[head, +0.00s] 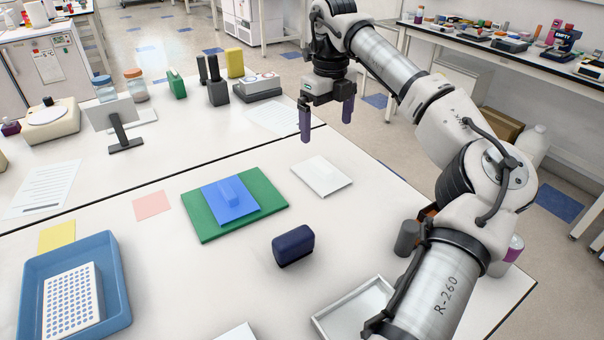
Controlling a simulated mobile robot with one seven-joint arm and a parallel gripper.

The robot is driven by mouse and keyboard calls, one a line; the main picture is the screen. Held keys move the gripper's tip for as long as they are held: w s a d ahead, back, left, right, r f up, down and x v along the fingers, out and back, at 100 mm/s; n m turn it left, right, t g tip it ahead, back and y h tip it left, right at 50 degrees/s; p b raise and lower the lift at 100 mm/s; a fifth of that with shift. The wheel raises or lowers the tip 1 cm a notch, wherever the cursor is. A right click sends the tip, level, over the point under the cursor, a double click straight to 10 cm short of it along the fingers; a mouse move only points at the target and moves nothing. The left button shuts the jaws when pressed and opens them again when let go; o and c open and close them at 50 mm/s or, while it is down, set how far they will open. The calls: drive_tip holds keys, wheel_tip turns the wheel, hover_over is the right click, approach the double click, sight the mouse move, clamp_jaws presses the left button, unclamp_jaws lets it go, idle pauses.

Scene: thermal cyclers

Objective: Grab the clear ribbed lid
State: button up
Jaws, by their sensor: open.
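A small see-through raised piece (231,190), which looks like the clear lid, sits on a blue square sheet (213,210). The blue sheet lies on a larger green mat (262,213) in the middle of the bench. The piece takes on the blue beneath it, and its ribs are too small to make out. My gripper (326,126) is open and empty, with two purple fingers pointing down. It hangs above the far right part of the bench, apart from the piece and to its upper right.
A pale flat slab (322,177) lies right of the green mat, and a dark blue block (293,246) stands in front. A blue tray (121,290) holds a white rack (72,302) at left. A grey stand (125,137) and several upright items stand behind. A white tray (335,318) lies front right.

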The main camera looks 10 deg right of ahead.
drive_tip(key=m, duration=0.1)
drive_tip(key=p, duration=0.1)
hover_over(327, 170)
wheel_tip(327, 170, down, 8)
drive_tip(key=shift+a+f, duration=0.15)
drive_tip(key=shift+f, duration=0.05)
drive_tip(key=shift+f+p, duration=1.25)
drive_tip(key=shift+f, duration=1.45)
drive_tip(key=shift+c, duration=0.4)
drive_tip(key=c, duration=0.8)
